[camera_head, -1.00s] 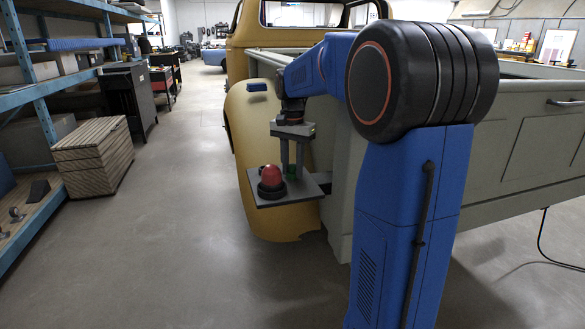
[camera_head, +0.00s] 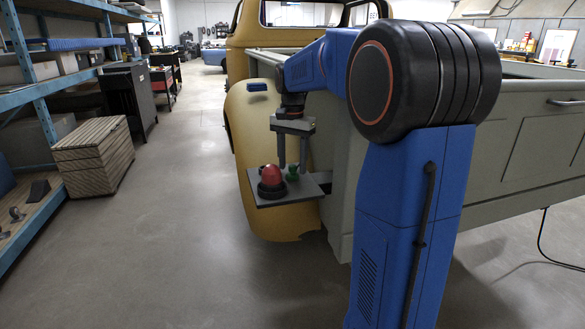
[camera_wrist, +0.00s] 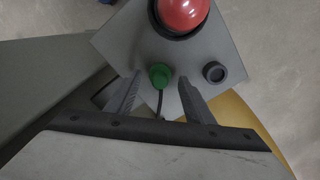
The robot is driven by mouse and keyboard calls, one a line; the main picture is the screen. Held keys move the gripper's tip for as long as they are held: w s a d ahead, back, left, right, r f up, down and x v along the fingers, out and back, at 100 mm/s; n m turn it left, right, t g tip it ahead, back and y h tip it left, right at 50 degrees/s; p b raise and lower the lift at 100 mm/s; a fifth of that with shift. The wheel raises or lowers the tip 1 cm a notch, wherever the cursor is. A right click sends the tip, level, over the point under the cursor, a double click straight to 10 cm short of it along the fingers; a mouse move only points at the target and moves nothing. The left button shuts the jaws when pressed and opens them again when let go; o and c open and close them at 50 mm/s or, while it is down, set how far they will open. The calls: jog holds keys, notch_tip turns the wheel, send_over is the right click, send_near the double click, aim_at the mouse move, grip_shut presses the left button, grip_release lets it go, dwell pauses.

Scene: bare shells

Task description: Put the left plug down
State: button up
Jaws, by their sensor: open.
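The green plug (camera_head: 292,174) stands on a small grey plate (camera_head: 268,200) held out beside the truck's side. In the wrist view the green plug (camera_wrist: 160,74) has a dark cable running from it towards my gripper's base. My gripper (camera_head: 293,167) is open above the plate. In the wrist view my gripper (camera_wrist: 160,82) has one finger on each side of the green plug, with gaps between. A dark round piece (camera_wrist: 214,72) sits on the plate to the right; I cannot tell whether it is another plug.
A red dome on a black base (camera_head: 271,183) stands on the plate close to my gripper. The truck's grey bed side (camera_head: 343,170) is just right of the plate, and its yellow fender (camera_head: 250,125) is behind. Open floor lies to the left, before a slatted crate (camera_head: 92,157).

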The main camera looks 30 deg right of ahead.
aim_at(292, 166)
notch_tip(292, 166, up, 10)
jog(key=shift+r, duration=0.15)
jog(key=s+a+f+n+t, duration=0.1)
jog(key=s+a+f+n, duration=0.3)
jog(key=s, duration=0.6)
jog(key=s+a+f+n+t, duration=0.2)
jog(key=s+a+f+n, duration=0.2)
jog(key=s+f, duration=0.5)
jog(key=s+a+f+n+t, duration=0.1)
jog(key=s+a+f+n, duration=0.3)
jog(key=s+a+f, duration=0.3)
jog(key=s, duration=0.4)
jog(key=shift+s+a+t, duration=0.15)
jog(key=shift+a+t, duration=0.25)
